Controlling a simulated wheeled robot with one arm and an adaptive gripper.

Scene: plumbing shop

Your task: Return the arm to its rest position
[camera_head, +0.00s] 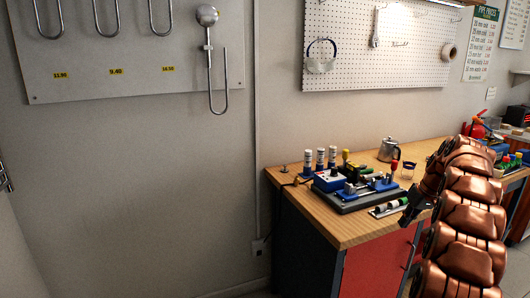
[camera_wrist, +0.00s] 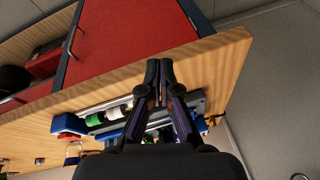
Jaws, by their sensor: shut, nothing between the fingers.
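My copper-coloured arm (camera_head: 468,210) stands bent at the right of the head view, in front of the wooden workbench (camera_head: 290,205). My gripper (camera_head: 407,214) is dark and sits by the bench's front edge, partly hidden by the arm. In the wrist view my gripper (camera_wrist: 159,67) has its two fingers meeting at the tips, with nothing between them. Beyond the fingers, the wrist view shows the bench top (camera_wrist: 215,75) and red cabinet front (camera_wrist: 130,35).
A dark tray (camera_head: 345,206) with blue fixtures lies on the bench near the gripper. A metal jug (camera_head: 389,150) stands behind it. A red extinguisher-like object (camera_head: 478,127) is at the right. A pegboard (camera_head: 385,50) hangs above. The floor left of the bench looks open.

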